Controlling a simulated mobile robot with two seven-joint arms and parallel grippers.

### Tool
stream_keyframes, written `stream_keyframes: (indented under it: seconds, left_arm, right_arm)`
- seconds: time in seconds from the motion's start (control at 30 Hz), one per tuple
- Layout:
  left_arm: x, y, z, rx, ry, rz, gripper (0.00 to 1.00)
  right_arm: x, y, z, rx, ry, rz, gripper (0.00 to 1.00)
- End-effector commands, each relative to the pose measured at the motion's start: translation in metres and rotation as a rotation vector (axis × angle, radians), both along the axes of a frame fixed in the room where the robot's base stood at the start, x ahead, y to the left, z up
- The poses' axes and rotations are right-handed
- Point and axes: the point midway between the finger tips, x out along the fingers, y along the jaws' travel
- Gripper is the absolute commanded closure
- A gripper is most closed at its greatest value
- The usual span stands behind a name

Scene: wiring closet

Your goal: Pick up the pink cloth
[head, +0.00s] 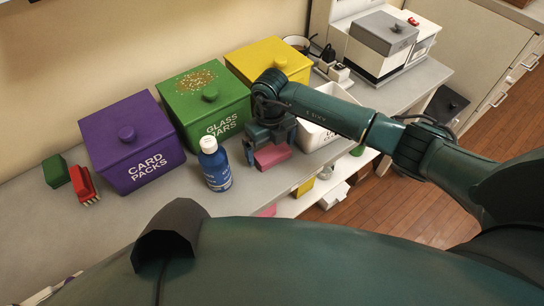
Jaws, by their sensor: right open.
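The pink cloth (272,156) shows as a small pink block-like shape on the grey counter (226,213), in front of the green and yellow bins. My right gripper (271,146) reaches in from the right and points down just over it. Its fingers are open and hide the cloth's back part. I cannot tell whether they touch the cloth. My left gripper is not in view.
A blue bottle (215,167) stands just left of the cloth. Purple (131,155), green (203,117) and yellow (262,52) lidded bins line the wall. A white bin (321,133) stands to the right. Red (83,185) and green (56,172) items lie far left.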

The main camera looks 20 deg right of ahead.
Motion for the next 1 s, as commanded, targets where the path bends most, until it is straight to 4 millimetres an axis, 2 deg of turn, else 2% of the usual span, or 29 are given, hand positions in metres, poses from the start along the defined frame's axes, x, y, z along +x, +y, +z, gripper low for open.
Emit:
stream_keyframes:
  seconds: [0.1,0.53,0.8,0.87,1.0]
  left_arm:
    - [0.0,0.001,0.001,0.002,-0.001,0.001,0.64]
    - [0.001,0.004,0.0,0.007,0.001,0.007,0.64]
    - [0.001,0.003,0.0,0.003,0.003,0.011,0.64]
    - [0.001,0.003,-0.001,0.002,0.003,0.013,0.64]
    - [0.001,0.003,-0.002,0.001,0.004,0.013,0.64]
  right_arm:
    - [0.0,0.0,0.001,0.0,-0.001,0.0,0.02]
    - [0.0,0.0,0.001,0.0,0.0,0.0,0.36]
    - [0.001,0.0,0.005,0.001,-0.002,0.0,0.36]
    - [0.001,0.0,0.011,0.001,-0.004,-0.001,0.36]
    - [0.001,0.0,0.037,0.001,-0.006,0.001,0.36]
